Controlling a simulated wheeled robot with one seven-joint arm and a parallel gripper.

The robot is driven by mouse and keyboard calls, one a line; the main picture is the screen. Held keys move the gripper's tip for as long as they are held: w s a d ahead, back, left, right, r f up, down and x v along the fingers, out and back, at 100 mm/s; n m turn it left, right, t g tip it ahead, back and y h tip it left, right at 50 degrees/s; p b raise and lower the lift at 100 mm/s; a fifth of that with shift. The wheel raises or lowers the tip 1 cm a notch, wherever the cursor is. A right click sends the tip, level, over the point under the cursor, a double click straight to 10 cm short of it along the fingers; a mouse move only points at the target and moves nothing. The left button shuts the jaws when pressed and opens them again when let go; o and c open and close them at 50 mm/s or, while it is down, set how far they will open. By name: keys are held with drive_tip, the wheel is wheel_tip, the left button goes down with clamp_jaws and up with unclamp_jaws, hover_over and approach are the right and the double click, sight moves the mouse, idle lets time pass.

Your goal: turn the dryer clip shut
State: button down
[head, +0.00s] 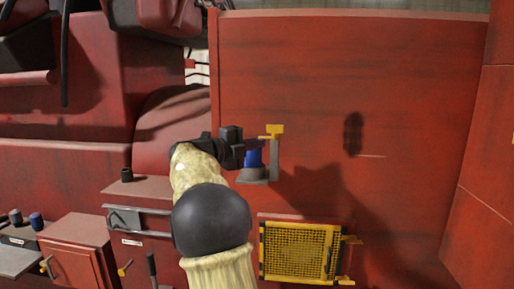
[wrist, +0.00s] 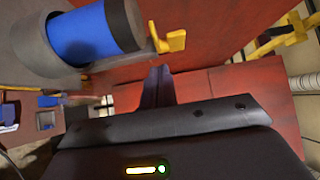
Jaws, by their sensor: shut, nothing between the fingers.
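A blue cylinder (head: 253,157), which looks like the dryer, sits in a grey holder (head: 252,176) on the red wall. A yellow clip (head: 272,131) stands at the top of the bracket, just right of the cylinder. In the wrist view the blue cylinder (wrist: 95,32) and grey holder (wrist: 35,35) are large at upper left, with the yellow clip (wrist: 170,42) beside the cylinder's end. My gripper (wrist: 158,82) is shut and empty, its fingertips close below the clip in that picture and apparently apart from it. In the head view my gripper (head: 238,145) is left of the bracket, partly hidden.
A yellow mesh panel (head: 298,250) with yellow latches is low on the wall. A red cabinet (head: 75,250) and small cups (head: 36,221) are at lower left. Red machinery (head: 80,95) fills the left. The wall right of the bracket is mostly bare.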

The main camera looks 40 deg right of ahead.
drive_tip(key=a+b, duration=0.5)
drive_tip(key=a, duration=0.6)
drive_tip(key=w+a+f+n+t+y, duration=0.1)
drive_tip(key=w+a+f+n+t, duration=0.15)
drive_tip(key=w+n+t, duration=0.45)
drive_tip(key=w+a+f+n+t+y, duration=0.15)
drive_tip(key=w+a+n+t, duration=0.25)
drive_tip(key=n+t, duration=0.4)
drive_tip(key=w+a+f+n+t+y, duration=0.1)
drive_tip(key=a+f+n+t+y, duration=0.1)
drive_tip(key=a+f+n+y, duration=1.15)
drive_tip(key=s+a+f+n+g+y, duration=0.1)
drive_tip(key=s+a+f+n+g, duration=0.3)
drive_tip(key=f, duration=0.5)
drive_tip(key=s+a+f+n+g, duration=0.1)
drive_tip(key=s+a+f, duration=0.1)
drive_tip(key=s+f, duration=0.6)
drive_tip(key=s+a+f+n+g, duration=0.1)
drive_tip(key=s+f+n+g, duration=0.1)
drive_tip(key=s+f, duration=0.3)
drive_tip(key=s+a+f+n+g, duration=0.1)
drive_tip(key=s+f+g, duration=0.3)
drive_tip(key=s, duration=0.6)
drive_tip(key=shift+s+f+n+g+y+b, duration=0.15)
drive_tip(key=shift+f+n+g+y+b, duration=0.15)
drive_tip(key=shift+f+n+y+b, duration=0.25)
